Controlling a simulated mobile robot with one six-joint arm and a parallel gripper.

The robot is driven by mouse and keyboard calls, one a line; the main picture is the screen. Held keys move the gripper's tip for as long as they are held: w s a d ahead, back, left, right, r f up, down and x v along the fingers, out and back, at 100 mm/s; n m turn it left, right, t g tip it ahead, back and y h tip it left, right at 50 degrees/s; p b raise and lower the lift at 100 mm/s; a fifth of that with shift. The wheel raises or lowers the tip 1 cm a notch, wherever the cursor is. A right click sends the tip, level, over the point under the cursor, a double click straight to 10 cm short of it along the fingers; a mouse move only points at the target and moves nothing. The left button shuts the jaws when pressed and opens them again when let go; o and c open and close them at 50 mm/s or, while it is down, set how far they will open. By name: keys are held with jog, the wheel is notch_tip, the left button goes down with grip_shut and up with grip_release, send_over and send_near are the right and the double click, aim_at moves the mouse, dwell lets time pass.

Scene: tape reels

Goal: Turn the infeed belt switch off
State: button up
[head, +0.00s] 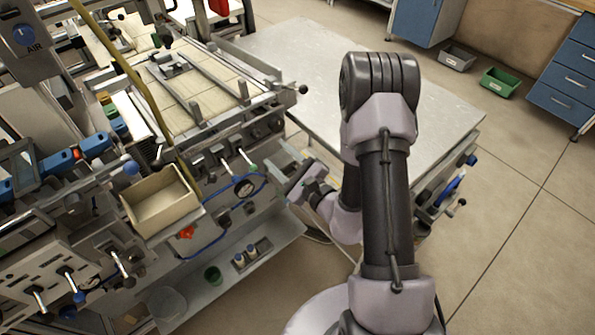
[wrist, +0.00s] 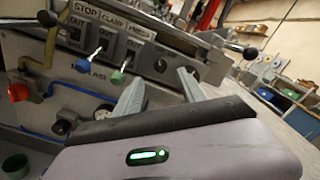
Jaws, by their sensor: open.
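No label reading infeed belt is legible, so I cannot tell which switch it is. Two levers there point down, one with a blue tip (wrist: 83,66) and one with a green tip (wrist: 117,77). Another light panel (head: 55,258) at the lower left of the head view has several levers, including a blue-tipped one (head: 78,297); its writing is too small to read. My gripper (wrist: 160,88) is open and empty, in front of the dark panel and apart from the levers. It also shows in the head view (head: 297,185).
A red knob (wrist: 18,92) and blue hose are left of the levers. A black ball handle (wrist: 250,53) juts out at right. A tan open bin (head: 163,203) hangs on the machine's front. A metal table (head: 310,70) stands behind my arm. Open floor lies at right.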

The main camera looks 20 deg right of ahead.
jog(key=p+v, duration=0.1)
jog(key=v, duration=0.8)
jog(key=shift+w+a, duration=0.1)
